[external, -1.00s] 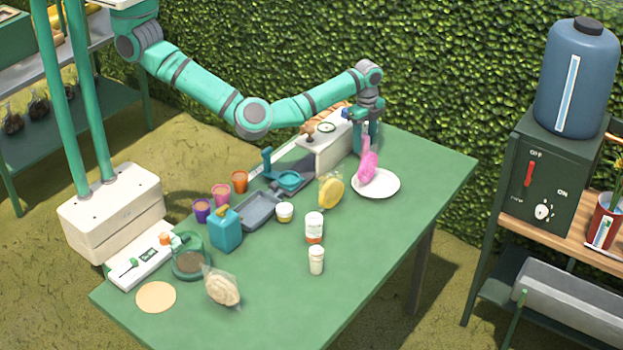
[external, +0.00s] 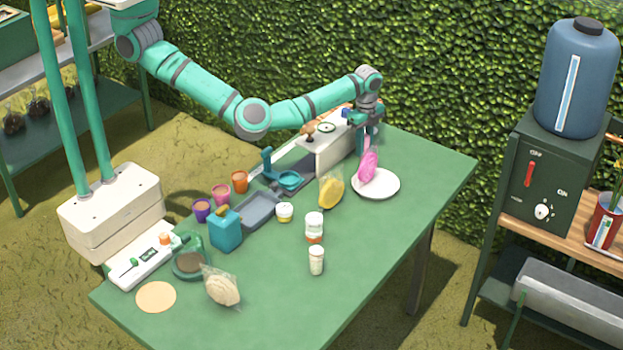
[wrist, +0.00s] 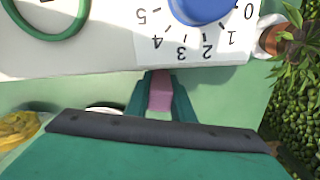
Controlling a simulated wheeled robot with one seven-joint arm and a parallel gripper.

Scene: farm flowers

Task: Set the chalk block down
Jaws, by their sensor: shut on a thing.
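A dusty pink block (wrist: 160,94), which I take for the chalk block, is between the teal fingers of my gripper (wrist: 161,104) in the wrist view. My gripper is shut on it, in front of the white box with the dial. In the external view my gripper (external: 368,141) is at the table's far side, above and behind the white plate (external: 377,186). A pale pink strip shows under the fingers there, just above a bright pink bagged item (external: 369,167). I cannot tell where one ends and the other begins, or whether the block touches the table.
The white dial box (external: 330,143) stands close to my gripper on the left. A yellow bagged item (external: 331,191) stands left of the plate. The table's right side is clear.

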